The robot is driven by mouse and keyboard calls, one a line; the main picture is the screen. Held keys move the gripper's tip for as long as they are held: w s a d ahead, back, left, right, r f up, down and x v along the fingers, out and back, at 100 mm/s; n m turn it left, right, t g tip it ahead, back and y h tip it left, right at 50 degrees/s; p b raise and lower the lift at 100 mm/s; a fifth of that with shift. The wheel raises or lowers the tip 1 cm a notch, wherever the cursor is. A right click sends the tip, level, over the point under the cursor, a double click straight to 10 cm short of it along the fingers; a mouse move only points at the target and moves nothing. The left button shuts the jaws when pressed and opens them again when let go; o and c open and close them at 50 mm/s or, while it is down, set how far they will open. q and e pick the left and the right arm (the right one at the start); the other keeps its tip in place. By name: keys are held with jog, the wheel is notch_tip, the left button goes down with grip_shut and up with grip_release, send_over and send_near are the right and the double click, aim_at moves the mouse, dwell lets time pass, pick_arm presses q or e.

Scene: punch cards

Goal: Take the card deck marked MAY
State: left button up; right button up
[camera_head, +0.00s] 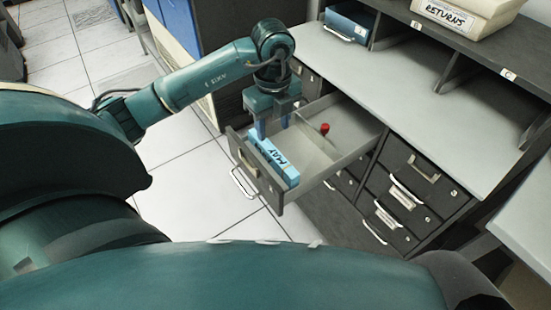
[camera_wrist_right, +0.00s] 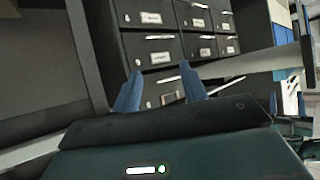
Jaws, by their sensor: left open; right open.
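The light blue card deck marked MAY (camera_head: 277,159) lies in the front part of an open drawer (camera_head: 330,167), its lettering facing up. My left gripper (camera_head: 272,128) points down into the drawer, right at the deck's rear end. Its blue fingers are apart; I cannot tell whether they touch the deck or straddle it. My right gripper (camera_wrist_right: 160,85) shows in the right wrist view with its two blue fingers apart and nothing between them. It faces closed cabinet drawers, away from the deck.
A small red object (camera_head: 325,128) sits toward the back of the open drawer. Closed drawers with handles (camera_head: 402,195) are to its right. The grey counter (camera_head: 400,80) above is mostly bare. A box labelled RETURNS (camera_head: 462,15) and a blue box (camera_head: 348,22) stand at the back.

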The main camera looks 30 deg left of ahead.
aim_at(272, 150)
pick_arm(q)
notch_tip(272, 150, down, 3)
jog(key=f, duration=0.2)
jog(key=s+f+p, duration=0.1)
jog(key=f, duration=0.1)
jog(key=shift+w+f, duration=0.1)
jog(key=shift+f, duration=0.55)
jog(key=shift+c, duration=0.6)
jog(key=shift+r, duration=0.1)
grip_shut()
